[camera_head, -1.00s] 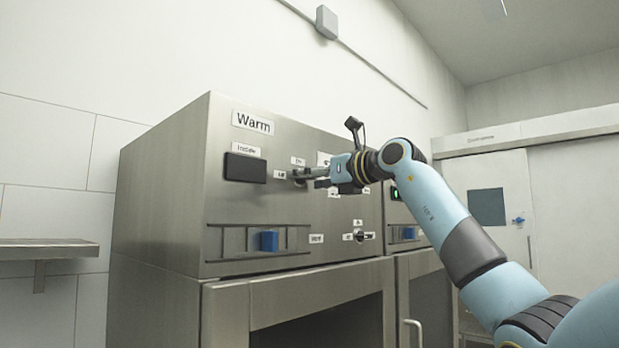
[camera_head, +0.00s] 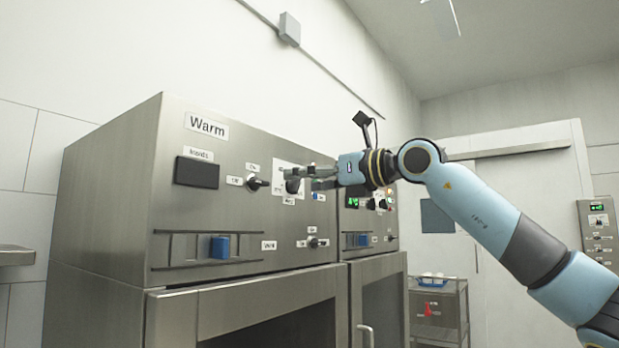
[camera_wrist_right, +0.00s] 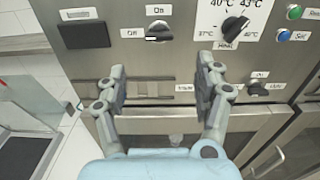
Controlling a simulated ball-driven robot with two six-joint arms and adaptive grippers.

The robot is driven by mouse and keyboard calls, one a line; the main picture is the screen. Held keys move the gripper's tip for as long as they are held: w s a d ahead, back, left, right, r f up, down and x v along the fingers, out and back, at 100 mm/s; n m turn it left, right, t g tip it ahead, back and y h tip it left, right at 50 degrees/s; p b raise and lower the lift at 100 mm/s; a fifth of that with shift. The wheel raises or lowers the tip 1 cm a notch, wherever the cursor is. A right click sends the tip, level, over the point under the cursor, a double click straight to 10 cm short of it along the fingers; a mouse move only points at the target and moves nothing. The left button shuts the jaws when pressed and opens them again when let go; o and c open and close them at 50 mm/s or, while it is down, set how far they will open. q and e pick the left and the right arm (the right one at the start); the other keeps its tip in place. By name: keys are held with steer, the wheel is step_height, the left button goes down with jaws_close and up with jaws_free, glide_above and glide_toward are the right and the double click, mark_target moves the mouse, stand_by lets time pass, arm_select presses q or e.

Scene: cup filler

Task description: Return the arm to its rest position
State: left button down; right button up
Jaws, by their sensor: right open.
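My right arm reaches in from the right in the head view. Its gripper (camera_head: 308,178) is in front of the upper control panel of the steel warming cabinet (camera_head: 110,190), near the dials. In the right wrist view the gripper (camera_wrist_right: 160,85) has its two fingers spread apart with nothing between them. The On/Off knob (camera_head: 257,183) sits just left of the fingers in the head view. It also shows beyond the fingers in the wrist view (camera_wrist_right: 158,32), clear of them. My left gripper is in neither view.
A dark display (camera_head: 197,173) and a blue slider (camera_head: 219,247) are on the panel. A temperature dial (camera_wrist_right: 236,28) is at upper right in the wrist view. A cart (camera_head: 440,315) with a blue tray stands right of the cabinet. A wall shelf (camera_head: 16,255) is at far left.

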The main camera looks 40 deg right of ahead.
steer(key=shift+s, duration=0.2)
stand_by(0.4)
